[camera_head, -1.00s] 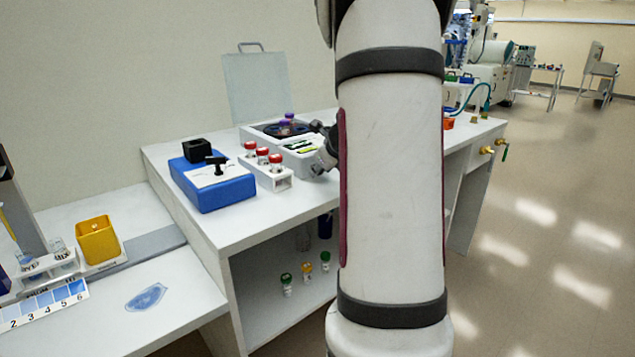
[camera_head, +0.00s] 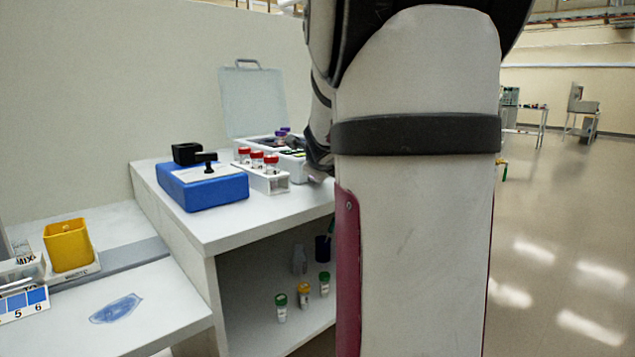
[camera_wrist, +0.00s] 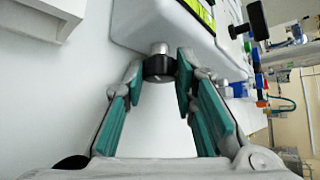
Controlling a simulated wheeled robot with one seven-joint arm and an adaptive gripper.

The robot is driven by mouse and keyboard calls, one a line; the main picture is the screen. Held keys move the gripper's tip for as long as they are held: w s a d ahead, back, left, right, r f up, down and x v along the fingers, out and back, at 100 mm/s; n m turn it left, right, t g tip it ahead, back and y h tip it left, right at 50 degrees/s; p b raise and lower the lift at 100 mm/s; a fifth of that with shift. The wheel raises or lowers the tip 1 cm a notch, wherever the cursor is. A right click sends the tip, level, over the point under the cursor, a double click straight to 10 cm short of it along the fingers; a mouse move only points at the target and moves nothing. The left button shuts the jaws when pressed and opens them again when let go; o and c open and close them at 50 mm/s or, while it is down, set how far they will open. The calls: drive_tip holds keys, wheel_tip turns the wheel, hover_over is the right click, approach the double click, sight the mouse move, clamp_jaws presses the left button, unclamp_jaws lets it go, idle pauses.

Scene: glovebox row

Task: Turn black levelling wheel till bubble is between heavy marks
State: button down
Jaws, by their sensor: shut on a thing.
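The black levelling wheel (camera_wrist: 158,67) sits under a metal stem at the edge of a white instrument case (camera_wrist: 135,22) in the wrist view. My gripper (camera_wrist: 160,72) is shut on the wheel, one teal-padded finger on each side. In the head view the white case (camera_head: 293,165) stands on the bench with its grey lid raised. My own arm covers its right part, the wheel and most of my gripper. A yellow-green strip (camera_wrist: 200,11) shows on the case in the wrist view. I cannot make out the bubble or the heavy marks.
A white rack (camera_head: 268,183) with red-capped tubes stands close left of the case, with a blue box (camera_head: 203,187) beyond it. Capped vials (camera_head: 303,293) stand on the shelf below. A yellow container (camera_head: 68,246) stands on the lower left bench. Open floor lies to the right.

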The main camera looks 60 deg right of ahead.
idle(0.3)
drive_tip(key=c, duration=1.6)
unclamp_jaws()
drive_tip(key=shift+d+r+p, duration=0.1)
drive_tip(key=shift+r+p, duration=0.05)
drive_tip(key=shift+p, duration=0.55)
